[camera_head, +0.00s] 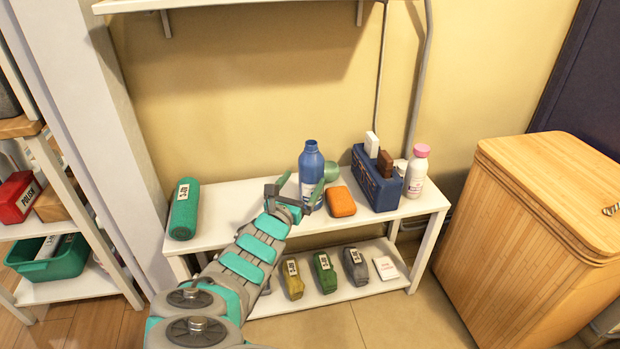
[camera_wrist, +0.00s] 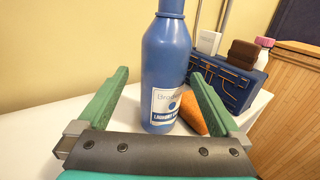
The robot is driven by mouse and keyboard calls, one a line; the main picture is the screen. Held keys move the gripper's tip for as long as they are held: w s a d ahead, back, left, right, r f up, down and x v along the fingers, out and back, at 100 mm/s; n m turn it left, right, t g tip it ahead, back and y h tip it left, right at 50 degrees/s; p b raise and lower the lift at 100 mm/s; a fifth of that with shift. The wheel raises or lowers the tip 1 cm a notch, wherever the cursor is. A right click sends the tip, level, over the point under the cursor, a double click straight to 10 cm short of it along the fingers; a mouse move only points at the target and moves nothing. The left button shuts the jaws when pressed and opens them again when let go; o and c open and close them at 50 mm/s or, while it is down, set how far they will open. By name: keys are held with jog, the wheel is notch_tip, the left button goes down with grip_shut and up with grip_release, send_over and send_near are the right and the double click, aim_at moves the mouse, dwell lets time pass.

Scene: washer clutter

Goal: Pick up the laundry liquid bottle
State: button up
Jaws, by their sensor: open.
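The laundry liquid bottle is blue (camera_head: 311,165) with a white label and stands upright on the white shelf's top board. In the wrist view the bottle (camera_wrist: 166,70) stands between and just beyond my gripper's two green fingers, its label partly readable, its top cut off by the frame. My gripper (camera_head: 298,193) is open and reaches to the bottle from the front. In the wrist view my gripper (camera_wrist: 160,88) shows a gap on both sides of the bottle, and nothing is held.
An orange block (camera_head: 340,201) lies close to the bottle's right. A blue holder (camera_head: 374,185) and a pink-capped white bottle (camera_head: 416,174) stand farther right. A green cylinder (camera_head: 184,211) is at the left end.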

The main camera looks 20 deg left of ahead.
jog(key=shift+w+d, duration=0.2)
jog(key=shift+w, duration=1.7)
jog(key=shift+w+d, duration=0.2)
jog(key=shift+w, duration=1.7)
jog(key=c, duration=1.3)
jog(key=shift+r, duration=0.2)
